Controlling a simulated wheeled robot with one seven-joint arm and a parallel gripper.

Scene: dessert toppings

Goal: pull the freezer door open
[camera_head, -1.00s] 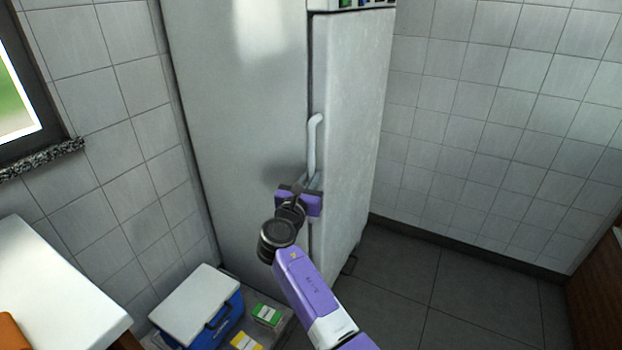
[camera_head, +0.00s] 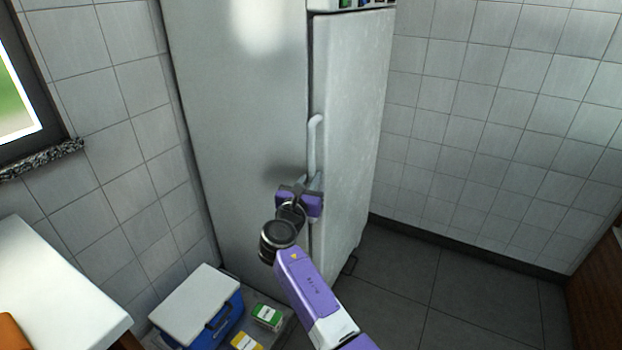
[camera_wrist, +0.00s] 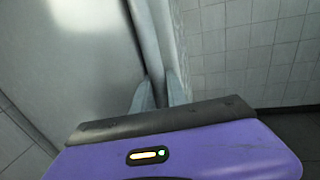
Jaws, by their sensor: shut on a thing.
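The freezer (camera_head: 240,110) is a tall pale unit against the tiled wall. Its door (camera_head: 352,110) is the narrower white face on the right, with a dark vertical seam along its left edge. A long pale vertical handle (camera_head: 313,140) runs beside that seam. The door looks closed. My gripper (camera_head: 309,183) is shut on the lower part of the handle. In the wrist view, the fingers of my gripper (camera_wrist: 160,92) sit on either side of the handle (camera_wrist: 146,38). The exact contact is partly hidden by the purple gripper body.
A blue cooler with a white lid (camera_head: 198,305) stands on the floor at lower left. Green (camera_head: 266,316) and yellow (camera_head: 246,341) packages lie beside it. A white counter (camera_head: 60,290) is at far left. The dark floor (camera_head: 450,275) to the right is clear.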

